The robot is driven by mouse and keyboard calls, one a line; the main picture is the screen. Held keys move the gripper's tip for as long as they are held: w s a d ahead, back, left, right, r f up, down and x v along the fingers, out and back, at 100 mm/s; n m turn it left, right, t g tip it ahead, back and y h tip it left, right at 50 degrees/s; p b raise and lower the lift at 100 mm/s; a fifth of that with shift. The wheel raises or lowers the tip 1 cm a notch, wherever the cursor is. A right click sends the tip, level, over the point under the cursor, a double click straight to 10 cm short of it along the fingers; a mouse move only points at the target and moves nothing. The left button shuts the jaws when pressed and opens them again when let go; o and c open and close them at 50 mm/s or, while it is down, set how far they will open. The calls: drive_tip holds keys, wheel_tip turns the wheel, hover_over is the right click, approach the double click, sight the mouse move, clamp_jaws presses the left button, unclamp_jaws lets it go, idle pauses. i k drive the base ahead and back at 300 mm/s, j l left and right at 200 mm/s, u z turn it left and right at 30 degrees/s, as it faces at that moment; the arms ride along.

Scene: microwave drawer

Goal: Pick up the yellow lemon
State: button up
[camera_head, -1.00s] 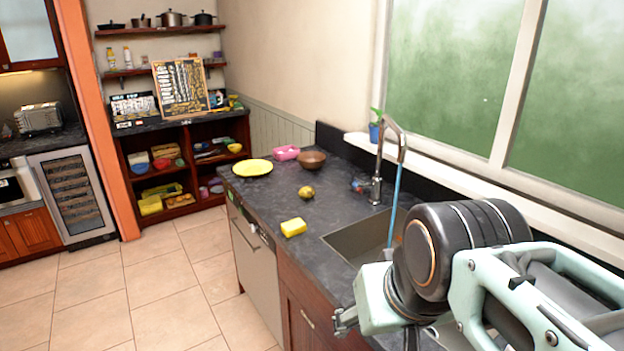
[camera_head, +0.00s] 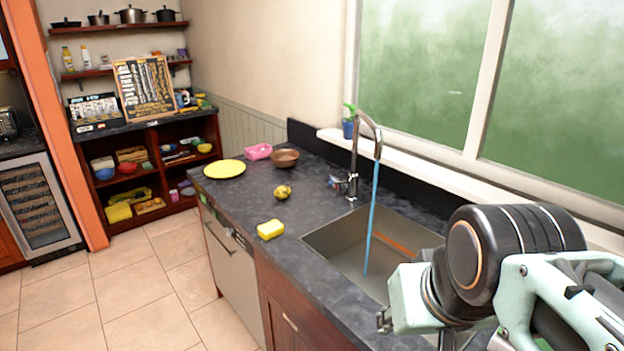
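A small yellow lemon (camera_head: 283,191) with dark patches lies on the dark countertop (camera_head: 243,199), left of the sink and behind the yellow sponge. My gripper (camera_head: 384,320) shows at the lower right, at the near side of the sink, apart from the lemon and well to its right. Only a small part of its fingers shows beside the pale green wrist housing. I cannot tell whether it is open or shut.
A yellow sponge (camera_head: 270,229) lies nearer me. A yellow plate (camera_head: 224,169), a pink container (camera_head: 258,152) and a brown bowl (camera_head: 285,158) stand behind the lemon. The sink (camera_head: 335,240) with its tall faucet (camera_head: 356,150) and running water lies between lemon and arm.

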sight(282, 192)
drive_tip(key=i+j+z, duration=0.15)
drive_tip(key=z, duration=0.25)
drive_tip(key=i+j+z, duration=0.1)
drive_tip(key=j+z, duration=0.15)
drive_tip(key=z, duration=0.2)
drive_tip(key=i+j+z, duration=0.15)
drive_tip(key=j+z, duration=0.15)
drive_tip(key=j, duration=0.3)
drive_tip(key=j+z, duration=0.3)
drive_tip(key=j, duration=0.35)
drive_tip(key=j+z, duration=0.1)
drive_tip(key=j, duration=0.55)
drive_tip(key=i+j+z, duration=0.15)
drive_tip(key=j, duration=0.55)
drive_tip(key=j+u, duration=0.1)
drive_tip(key=j, duration=1.8)
